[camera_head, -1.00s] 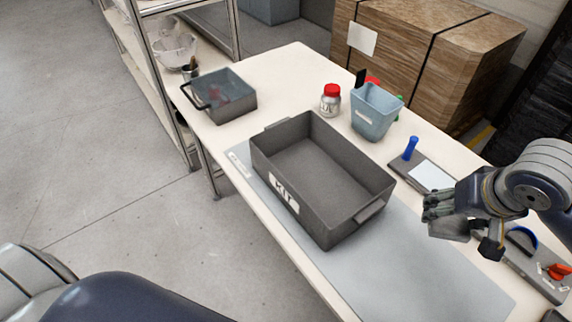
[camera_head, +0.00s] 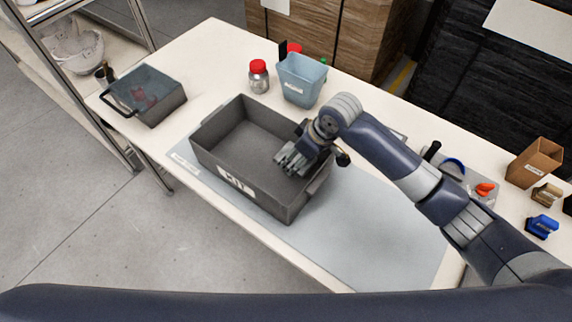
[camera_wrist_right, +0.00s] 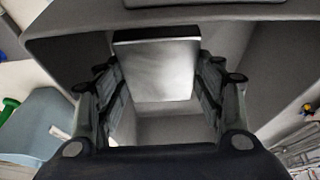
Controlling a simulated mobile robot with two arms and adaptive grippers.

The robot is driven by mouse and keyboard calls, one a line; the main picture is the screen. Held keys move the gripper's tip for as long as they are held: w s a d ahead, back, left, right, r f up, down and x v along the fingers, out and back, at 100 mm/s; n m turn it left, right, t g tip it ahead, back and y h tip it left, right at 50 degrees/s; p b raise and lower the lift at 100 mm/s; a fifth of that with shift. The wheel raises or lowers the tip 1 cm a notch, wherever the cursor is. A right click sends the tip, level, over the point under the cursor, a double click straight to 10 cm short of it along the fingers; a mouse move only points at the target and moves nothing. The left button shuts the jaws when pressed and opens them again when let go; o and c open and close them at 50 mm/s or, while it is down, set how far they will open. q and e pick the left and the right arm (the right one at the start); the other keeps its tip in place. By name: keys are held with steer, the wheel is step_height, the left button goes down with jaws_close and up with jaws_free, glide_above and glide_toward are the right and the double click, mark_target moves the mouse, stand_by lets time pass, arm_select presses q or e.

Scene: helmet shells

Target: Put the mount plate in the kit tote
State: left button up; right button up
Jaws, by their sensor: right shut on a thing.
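The kit tote (camera_head: 208,160), a dark grey open box labelled KIT, stands on the table in the head view. My right gripper (camera_head: 291,163) is over its right part, with the fingers pointing into it. In the right wrist view the gripper (camera_wrist_right: 158,100) is shut on the mount plate (camera_wrist_right: 157,72), a flat grey metallic piece between the fingers. The tote's grey wall (camera_wrist_right: 75,22) shows around it. In the head view the fingers mostly hide the plate. I cannot tell whether the plate touches the tote floor. My left gripper is out of view.
A red-capped jar (camera_head: 258,77) and a pale blue bin (camera_head: 301,80) stand behind the tote. A cardboard box (camera_head: 535,163) and a blue item (camera_head: 541,227) lie right. The grey mat (camera_head: 375,225) is clear in front.

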steer(key=shift+f+p, duration=0.35)
steer(key=shift+f, duration=2.65)
steer(key=shift+f, duration=0.2)
steer(key=o, duration=1.5)
steer(key=v, duration=1.2)
steer(key=shift+r+b, duration=0.15)
steer(key=shift+b, duration=0.3)
